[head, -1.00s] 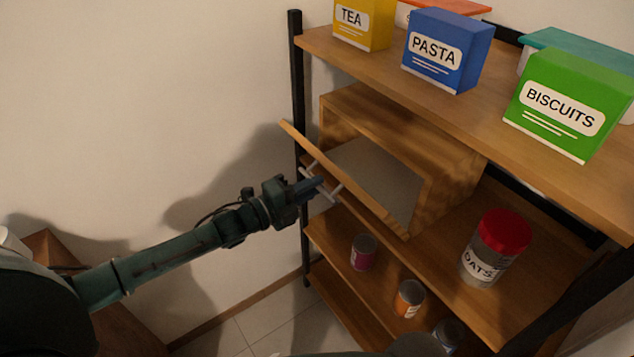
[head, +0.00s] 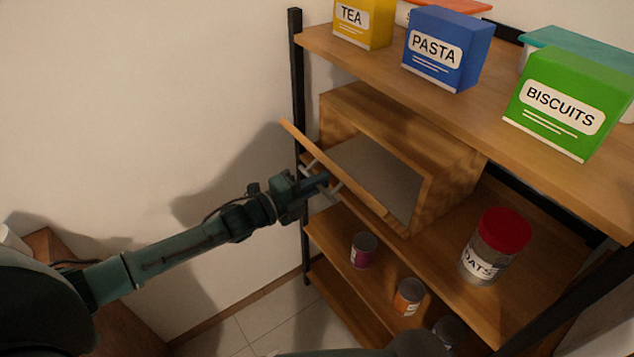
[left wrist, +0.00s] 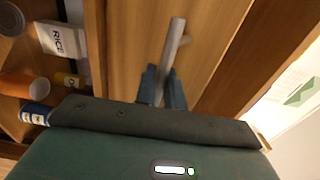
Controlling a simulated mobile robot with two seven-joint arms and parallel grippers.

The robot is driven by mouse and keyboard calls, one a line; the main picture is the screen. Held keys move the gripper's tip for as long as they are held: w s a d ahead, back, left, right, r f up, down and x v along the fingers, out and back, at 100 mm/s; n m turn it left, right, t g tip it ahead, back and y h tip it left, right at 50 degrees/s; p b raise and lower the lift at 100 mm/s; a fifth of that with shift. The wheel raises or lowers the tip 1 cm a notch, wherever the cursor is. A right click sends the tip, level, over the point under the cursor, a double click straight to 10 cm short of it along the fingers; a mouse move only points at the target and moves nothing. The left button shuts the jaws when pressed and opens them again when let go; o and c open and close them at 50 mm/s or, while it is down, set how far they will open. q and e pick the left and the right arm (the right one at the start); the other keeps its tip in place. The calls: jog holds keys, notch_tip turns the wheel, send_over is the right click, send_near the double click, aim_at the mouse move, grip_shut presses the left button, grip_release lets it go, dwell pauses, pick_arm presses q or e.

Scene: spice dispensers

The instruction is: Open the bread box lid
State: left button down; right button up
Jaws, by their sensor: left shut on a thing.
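The wooden bread box (head: 452,190) sits on the middle shelf. Its lid (head: 375,207) is tilted outward at the front, leaving a gap through which the grey inside shows. My left gripper (head: 322,180) is at the light metal bar handle on the lid's outer face and is shut on it. The left wrist view shows the handle (left wrist: 174,45) between the two fingers (left wrist: 161,88), against the lid's wooden face (left wrist: 130,45). My right gripper is not in view.
A red-capped oats jar (head: 495,247) stands right of the bread box. Tea (head: 363,22), pasta (head: 446,50) and biscuits (head: 568,105) boxes stand on the top shelf. Cans (head: 363,251) stand on lower shelves. A black shelf post (head: 297,80) is close to the gripper.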

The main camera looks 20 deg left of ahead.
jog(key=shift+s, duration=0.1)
